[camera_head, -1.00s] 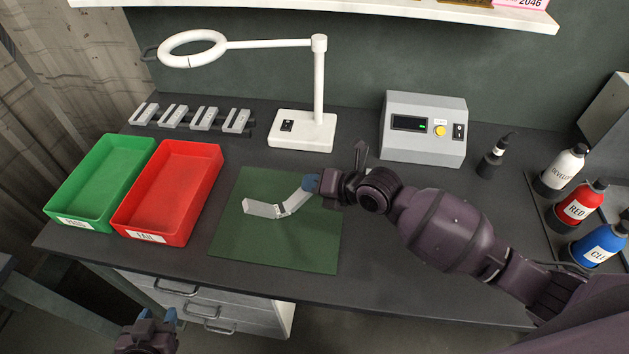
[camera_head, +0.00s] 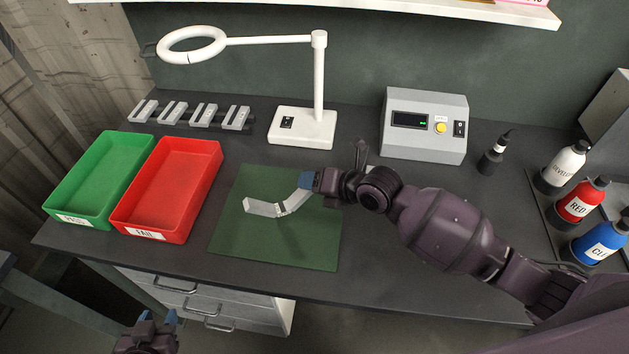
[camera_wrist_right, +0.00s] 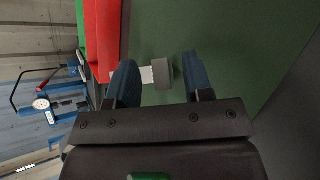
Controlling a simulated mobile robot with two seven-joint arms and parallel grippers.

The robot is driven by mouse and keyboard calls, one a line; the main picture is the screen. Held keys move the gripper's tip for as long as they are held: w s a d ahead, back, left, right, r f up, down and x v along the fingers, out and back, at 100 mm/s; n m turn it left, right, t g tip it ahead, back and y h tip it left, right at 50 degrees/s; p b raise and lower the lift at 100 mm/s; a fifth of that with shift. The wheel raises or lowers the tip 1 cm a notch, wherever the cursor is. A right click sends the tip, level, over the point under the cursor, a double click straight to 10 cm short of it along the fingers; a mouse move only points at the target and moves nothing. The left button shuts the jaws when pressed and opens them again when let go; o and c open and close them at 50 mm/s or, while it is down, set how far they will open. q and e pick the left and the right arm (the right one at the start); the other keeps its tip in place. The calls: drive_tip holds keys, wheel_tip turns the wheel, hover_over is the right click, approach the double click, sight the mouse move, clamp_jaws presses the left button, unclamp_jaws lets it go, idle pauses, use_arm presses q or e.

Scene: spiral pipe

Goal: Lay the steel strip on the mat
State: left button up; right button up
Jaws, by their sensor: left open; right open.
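The steel strip (camera_head: 262,207) shows as a light grey, angled piece over the green mat (camera_head: 245,250). Its left part looks flat, and its right part runs up to my right gripper (camera_head: 305,182). I cannot tell how much of it touches the mat. In the right wrist view, my right gripper (camera_wrist_right: 158,82) has its blue fingers apart, with a grey block-like end (camera_wrist_right: 163,72) and a pale strip part between them. The end beyond the fingers is partly hidden. My left gripper (camera_head: 158,318) is open and empty, low at the left, in front of the bench.
A red tray (camera_head: 168,190) and a green tray (camera_head: 98,180) stand left of the mat. Several grey pieces (camera_head: 203,117) lie on a rack behind. A white lamp base (camera_head: 300,128), a grey instrument box (camera_head: 424,128) and bottles (camera_head: 580,205) stand further back and right.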

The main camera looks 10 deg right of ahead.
drive_tip(key=v, duration=1)
drive_tip(key=shift+s+d+r, duration=0.2)
drive_tip(key=shift+d+r, duration=0.05)
idle(0.4)
